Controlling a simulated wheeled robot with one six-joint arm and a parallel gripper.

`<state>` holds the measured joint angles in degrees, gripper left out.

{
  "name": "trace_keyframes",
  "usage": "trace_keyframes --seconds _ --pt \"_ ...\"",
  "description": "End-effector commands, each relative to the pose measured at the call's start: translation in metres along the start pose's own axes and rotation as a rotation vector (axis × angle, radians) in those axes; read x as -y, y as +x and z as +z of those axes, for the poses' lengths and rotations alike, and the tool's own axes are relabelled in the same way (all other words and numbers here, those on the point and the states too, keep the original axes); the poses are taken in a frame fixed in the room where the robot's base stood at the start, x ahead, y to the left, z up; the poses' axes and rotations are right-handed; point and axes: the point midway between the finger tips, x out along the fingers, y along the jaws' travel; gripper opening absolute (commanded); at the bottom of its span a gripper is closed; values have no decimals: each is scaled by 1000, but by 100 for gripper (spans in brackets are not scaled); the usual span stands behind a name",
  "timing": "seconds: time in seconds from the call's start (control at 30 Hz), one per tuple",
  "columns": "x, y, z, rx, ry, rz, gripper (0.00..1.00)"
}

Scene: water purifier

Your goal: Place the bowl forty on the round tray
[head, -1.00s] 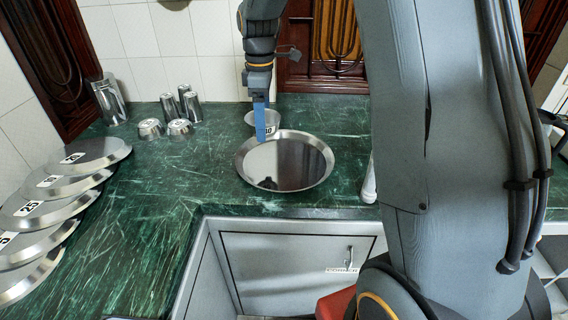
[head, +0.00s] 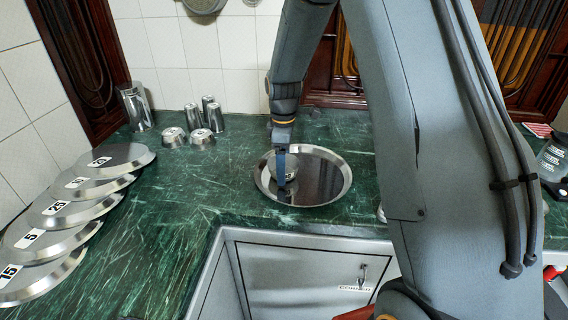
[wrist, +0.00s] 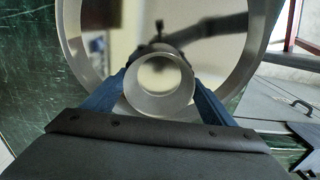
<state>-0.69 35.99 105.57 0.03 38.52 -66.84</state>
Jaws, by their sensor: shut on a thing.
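The round tray (head: 325,178) is a shiny steel disc with a raised rim, lying on the green counter in the head view. It also fills the upper part of the wrist view (wrist: 84,62). My gripper (head: 283,185) points down over the left part of the tray. It is shut on a small steel bowl (head: 270,170). In the wrist view the bowl (wrist: 142,98) sits between the two blue fingers, with its round opening showing. The bowl is over the tray; I cannot tell whether it touches it. Its number label is not readable now.
Several numbered steel plates (head: 62,214) overlap in a row along the left. Steel cups (head: 207,104), small bowls (head: 201,136) and a taller container (head: 135,106) stand at the back left. The counter between plates and tray is clear. A cabinet (head: 290,275) is below the front edge.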

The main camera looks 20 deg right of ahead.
Motion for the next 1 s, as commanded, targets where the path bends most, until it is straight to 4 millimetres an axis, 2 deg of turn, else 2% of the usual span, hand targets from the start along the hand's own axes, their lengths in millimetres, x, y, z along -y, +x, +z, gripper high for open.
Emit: trace_keyframes --seconds 0.27,0.3,0.4,0.77,0.87,1.0 --pt "0 2 0 0 0 1 56" --pt "0 2 0 0 0 1 80" --pt "0 2 0 -1 0 1 97" --pt "-1 -2 0 -1 0 2 97" --pt "-2 -12 -1 -2 0 6 97" --pt "-2 -36 -1 -3 0 6 97"
